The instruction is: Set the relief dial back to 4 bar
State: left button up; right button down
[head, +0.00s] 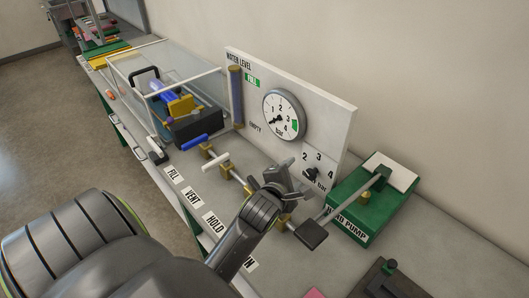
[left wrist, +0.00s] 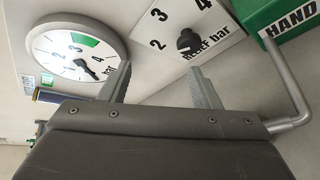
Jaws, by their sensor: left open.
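The relief dial is a small black knob (head: 312,173) low on the white panel, with the numbers 2, 3 and 4 around it. In the left wrist view the knob (left wrist: 187,41) shows beyond my fingers; which number it points at is unclear. My left gripper (head: 293,181) is open in front of the panel, close to the dial. In the left wrist view the fingers of the gripper (left wrist: 163,82) are spread with nothing between them, and the knob lies ahead near the right finger. My right gripper is not in view.
A round pressure gauge (head: 284,115) with a green band is on the panel (head: 335,115). A green hand pump (head: 365,205) with a grey lever stands to the right. White-handled (head: 215,163) and blue-handled (head: 195,142) valves stand at left. A clear case with tools is further back.

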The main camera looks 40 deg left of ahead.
pick_arm(q)
jog(key=s+a+r+p, duration=0.1)
jog(key=s+r+p, duration=0.3)
jog(key=s, duration=0.6)
jog(key=shift+p, duration=0.75)
jog(key=shift+r, duration=0.15)
jog(key=shift+p, duration=0.3)
jog(key=shift+s, duration=0.1)
